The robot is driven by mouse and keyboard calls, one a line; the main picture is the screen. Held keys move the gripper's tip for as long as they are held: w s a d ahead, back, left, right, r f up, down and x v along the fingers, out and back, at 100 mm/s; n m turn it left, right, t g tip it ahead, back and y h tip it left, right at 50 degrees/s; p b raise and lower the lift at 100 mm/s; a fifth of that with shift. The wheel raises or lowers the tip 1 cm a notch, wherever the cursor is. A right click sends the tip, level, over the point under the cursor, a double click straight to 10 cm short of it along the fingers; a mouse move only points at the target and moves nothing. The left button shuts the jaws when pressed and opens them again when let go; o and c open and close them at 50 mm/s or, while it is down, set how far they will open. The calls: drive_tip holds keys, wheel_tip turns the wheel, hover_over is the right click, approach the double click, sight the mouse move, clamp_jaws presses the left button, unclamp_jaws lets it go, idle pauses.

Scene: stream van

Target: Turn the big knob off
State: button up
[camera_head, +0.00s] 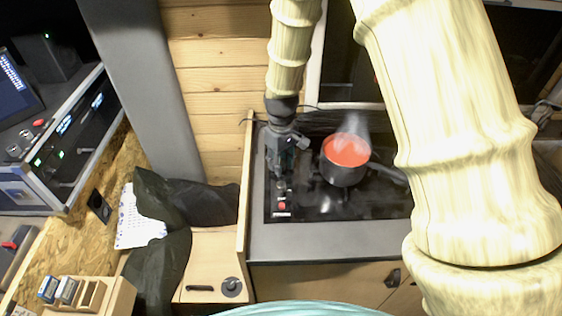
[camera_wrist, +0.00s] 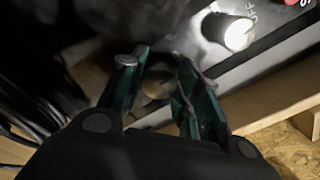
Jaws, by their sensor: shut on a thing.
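My gripper (camera_head: 280,184) points down at the left strip of the black stove top in the head view. In the wrist view its two green-sided fingers (camera_wrist: 156,66) stand on either side of a round, dull brownish knob (camera_wrist: 156,86), which I take to be the big knob, and are shut on it. The fingers hide part of its sides, and its pointer mark cannot be made out. A smaller bright white knob (camera_wrist: 238,33) stands apart to the upper right, with lettering that seems to read OFF beside it.
A dark pot (camera_head: 343,172) of steaming red liquid stands on the stove (camera_head: 300,209), close to the right of my gripper. A red button (camera_head: 281,205) is near the stove's front left. A wooden edge (camera_head: 244,205) runs along the stove's left side.

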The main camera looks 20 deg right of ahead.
drive_tip(key=o, duration=1)
wheel_tip(320, 180, up, 12)
idle(0.6)
